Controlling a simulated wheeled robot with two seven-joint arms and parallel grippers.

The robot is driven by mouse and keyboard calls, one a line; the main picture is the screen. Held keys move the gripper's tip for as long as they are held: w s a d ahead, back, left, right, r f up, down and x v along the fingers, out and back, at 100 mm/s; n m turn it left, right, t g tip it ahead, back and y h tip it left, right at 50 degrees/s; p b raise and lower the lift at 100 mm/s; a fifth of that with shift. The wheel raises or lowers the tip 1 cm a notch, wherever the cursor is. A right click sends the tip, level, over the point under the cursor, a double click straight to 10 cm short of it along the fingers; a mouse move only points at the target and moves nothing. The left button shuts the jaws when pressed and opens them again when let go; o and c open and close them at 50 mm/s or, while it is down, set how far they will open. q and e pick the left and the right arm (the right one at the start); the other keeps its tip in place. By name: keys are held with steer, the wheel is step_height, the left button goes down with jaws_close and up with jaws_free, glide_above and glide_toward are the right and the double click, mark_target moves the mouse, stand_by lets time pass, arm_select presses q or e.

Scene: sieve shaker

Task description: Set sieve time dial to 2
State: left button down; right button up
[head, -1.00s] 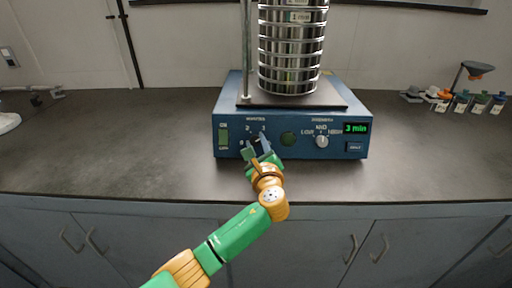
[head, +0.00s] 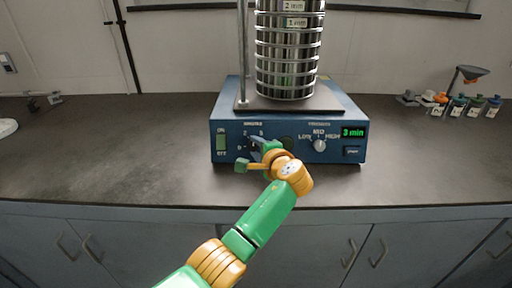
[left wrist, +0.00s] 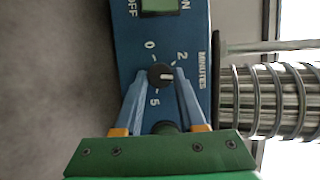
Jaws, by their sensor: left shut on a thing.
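The blue sieve shaker (head: 230,120) stands on the counter. Its round black minutes dial (left wrist: 160,76) shows in the left wrist view, with its white pointer aimed to the right there, toward the MINUTES lettering and past the 2 mark. In the head view my gripper hides the dial. The green display (head: 353,132) reads 3 min. My left gripper (left wrist: 160,78) is shut on the dial, one finger on each side of it; it shows in the head view (head: 254,148) at the panel's left part. My right gripper is not in view.
A steel sieve stack (head: 287,60) stands on the shaker beside a vertical rod (head: 242,50). The on/off switch (head: 221,142) is left of the dial, the strength knob (head: 319,145) right. Several small bottles (head: 457,106) stand at far right.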

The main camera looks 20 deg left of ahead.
arm_select(q)
steer(key=n+p, duration=0.1)
steer(key=n, duration=0.1)
steer(key=n+g+p, duration=0.1)
steer(key=n, duration=0.1)
steer(key=shift+r+h, duration=0.35)
steer(key=shift+h, duration=0.05)
steer(key=shift+w+a+n+g+h+p, duration=0.1)
steer(key=shift+n+g+h+p, duration=0.3)
steer(key=shift+n, duration=0.5)
steer(key=shift+a+n+g+h+p, duration=0.1)
steer(key=shift+n+h+p, duration=0.1)
steer(key=shift+n+p, duration=0.55)
steer(key=shift+n, duration=0.35)
steer(key=c, duration=0.5)
jaws_free()
steer(key=shift+f, duration=0.1)
steer(key=v, duration=0.7)
